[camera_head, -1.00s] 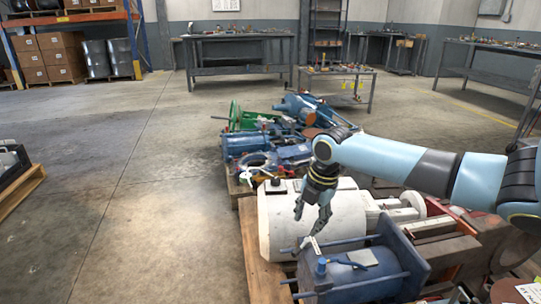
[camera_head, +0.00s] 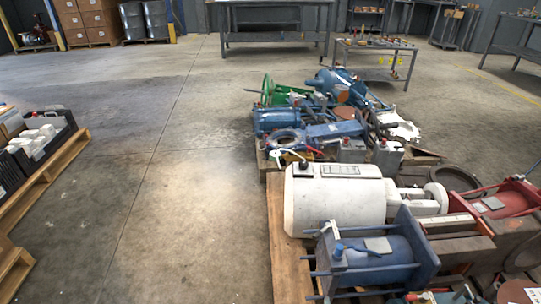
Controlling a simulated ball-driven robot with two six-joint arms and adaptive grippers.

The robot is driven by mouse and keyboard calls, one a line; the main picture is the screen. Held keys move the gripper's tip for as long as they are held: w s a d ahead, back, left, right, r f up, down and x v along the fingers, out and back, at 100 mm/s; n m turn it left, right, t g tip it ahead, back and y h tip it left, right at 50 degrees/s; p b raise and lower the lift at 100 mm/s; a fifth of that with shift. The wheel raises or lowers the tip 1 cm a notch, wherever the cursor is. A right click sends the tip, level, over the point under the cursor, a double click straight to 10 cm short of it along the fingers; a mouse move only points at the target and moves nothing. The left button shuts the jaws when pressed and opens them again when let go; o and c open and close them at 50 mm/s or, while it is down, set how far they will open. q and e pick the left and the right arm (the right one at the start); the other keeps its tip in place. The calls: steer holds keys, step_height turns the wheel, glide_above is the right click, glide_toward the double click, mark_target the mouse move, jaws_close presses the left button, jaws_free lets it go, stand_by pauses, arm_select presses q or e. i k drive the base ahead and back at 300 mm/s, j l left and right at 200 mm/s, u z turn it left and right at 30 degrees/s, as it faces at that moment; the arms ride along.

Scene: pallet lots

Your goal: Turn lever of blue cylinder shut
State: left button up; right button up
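The blue cylinder (camera_head: 375,262) lies on its side at the front of the near pallet, between end plates joined by tie rods. A small bright blue fitting (camera_head: 338,249) stands on its left end. A thin pale lever (camera_head: 334,230) shows just above that fitting; I cannot tell its exact angle.
A white cylinder (camera_head: 335,200) lies right behind the blue one. More blue machine parts (camera_head: 285,118) crowd the pallet behind. A red-framed part (camera_head: 505,198) is at right. The floor (camera_head: 180,180) to the left is clear, up to a pallet (camera_head: 45,180) at far left.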

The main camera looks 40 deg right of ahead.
mark_target(327, 228)
steer(key=z, duration=2.6)
